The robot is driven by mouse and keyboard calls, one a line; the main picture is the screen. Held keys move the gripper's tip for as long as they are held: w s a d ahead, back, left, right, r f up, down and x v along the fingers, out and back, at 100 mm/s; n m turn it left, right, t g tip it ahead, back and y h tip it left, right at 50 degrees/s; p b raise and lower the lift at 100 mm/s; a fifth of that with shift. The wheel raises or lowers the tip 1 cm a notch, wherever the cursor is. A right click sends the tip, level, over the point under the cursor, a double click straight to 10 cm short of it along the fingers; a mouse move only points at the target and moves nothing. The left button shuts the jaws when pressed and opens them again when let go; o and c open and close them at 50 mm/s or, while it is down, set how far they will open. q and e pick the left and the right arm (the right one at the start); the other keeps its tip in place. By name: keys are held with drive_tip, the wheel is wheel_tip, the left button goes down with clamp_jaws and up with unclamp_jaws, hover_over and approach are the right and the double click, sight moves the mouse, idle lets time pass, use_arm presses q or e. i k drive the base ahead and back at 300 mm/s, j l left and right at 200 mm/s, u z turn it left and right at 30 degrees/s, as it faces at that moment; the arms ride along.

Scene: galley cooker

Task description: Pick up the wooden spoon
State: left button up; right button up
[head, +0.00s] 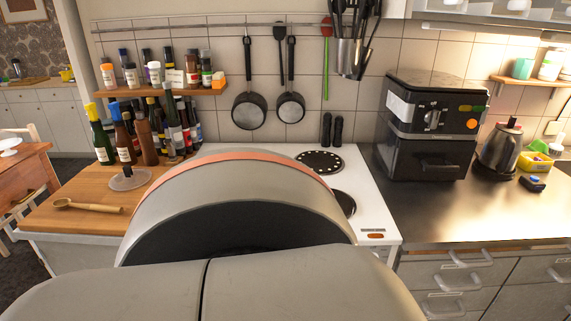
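The wooden spoon (88,206) lies flat on the wooden counter top (50,219) at the left, near its front edge. Its round bowl points left and its handle points right, ending a little short of my grey body part in the middle. Nothing visible touches the spoon. Neither of my grippers shows in the head view.
A glass lid (129,179) lies behind the spoon, with several bottles (122,142) behind that. A white cooker (370,212) stands at centre, partly hidden by my body. A black air fryer (428,125) and a kettle (499,150) stand on the steel counter (420,215).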

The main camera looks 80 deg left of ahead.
sight(62, 203)
drive_tip(key=u, duration=3.9)
